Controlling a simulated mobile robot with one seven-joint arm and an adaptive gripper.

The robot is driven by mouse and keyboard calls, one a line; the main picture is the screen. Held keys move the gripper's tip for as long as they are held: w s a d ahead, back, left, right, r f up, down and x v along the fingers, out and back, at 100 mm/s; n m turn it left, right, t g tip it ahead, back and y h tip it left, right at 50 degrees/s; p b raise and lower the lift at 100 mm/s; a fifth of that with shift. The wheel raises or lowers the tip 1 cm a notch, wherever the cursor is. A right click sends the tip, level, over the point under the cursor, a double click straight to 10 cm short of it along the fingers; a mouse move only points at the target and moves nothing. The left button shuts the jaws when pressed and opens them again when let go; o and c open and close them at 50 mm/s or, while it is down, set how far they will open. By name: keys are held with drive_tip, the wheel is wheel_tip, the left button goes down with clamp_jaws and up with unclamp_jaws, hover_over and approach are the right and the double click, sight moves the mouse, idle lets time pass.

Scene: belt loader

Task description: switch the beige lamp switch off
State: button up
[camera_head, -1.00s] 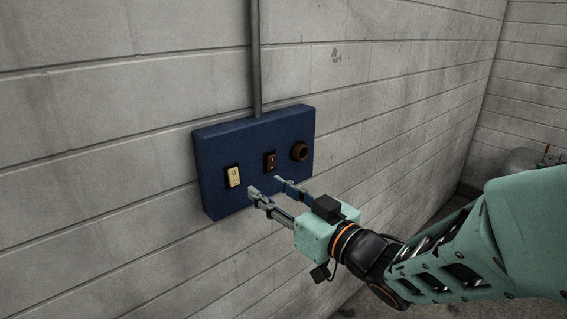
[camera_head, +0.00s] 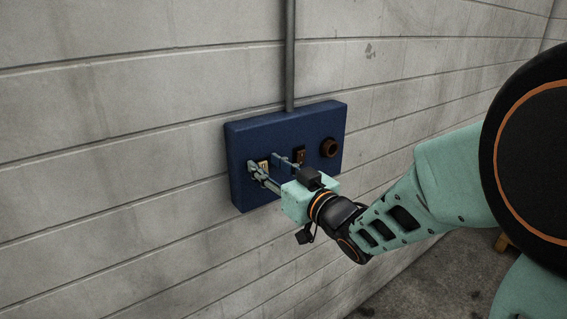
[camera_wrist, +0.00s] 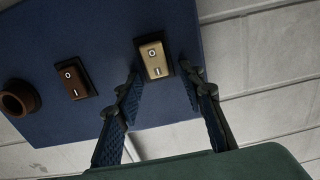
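The beige lamp switch (camera_wrist: 154,60) is a rocker marked O and I on a blue panel (camera_wrist: 120,20) in the wrist view. In the head view the beige switch (camera_head: 263,166) is partly hidden by my gripper's finger. My gripper (camera_head: 265,165) is open in front of the panel, its fingers apart around the beige switch's position. In the wrist view my gripper's fingertips (camera_wrist: 160,80) lie to either side of and below the beige switch, with nothing between them. Whether a finger touches the panel I cannot tell.
A brown rocker switch (camera_wrist: 72,78) sits beside the beige one on the panel. A round brown knob (camera_head: 329,147) is at the panel's right in the head view. A grey conduit (camera_head: 290,60) runs up the block wall from the panel.

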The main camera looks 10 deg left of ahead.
drive_tip(key=shift+c, duration=0.2)
clamp_jaws()
drive_tip(key=shift+f+b, duration=0.4)
drive_tip(key=shift+b, duration=0.85)
drive_tip(key=shift+d+t+y+b, duration=0.1)
drive_tip(key=shift+t+y+b, duration=0.25)
drive_tip(key=shift+b, duration=0.8)
drive_tip(key=b, duration=0.4)
drive_tip(key=t+y+b, duration=0.1)
drive_tip(key=b, duration=0.3)
drive_tip(key=shift+s+d+f, duration=0.1)
drive_tip(key=shift+f, duration=0.15)
drive_tip(key=shift+r+t+y+b, duration=0.2)
drive_tip(key=shift+y+b, duration=0.25)
drive_tip(key=shift+b, duration=0.5)
drive_tip(key=shift+o, duration=0.2)
unclamp_jaws()
drive_tip(key=shift+s+d, duration=0.1)
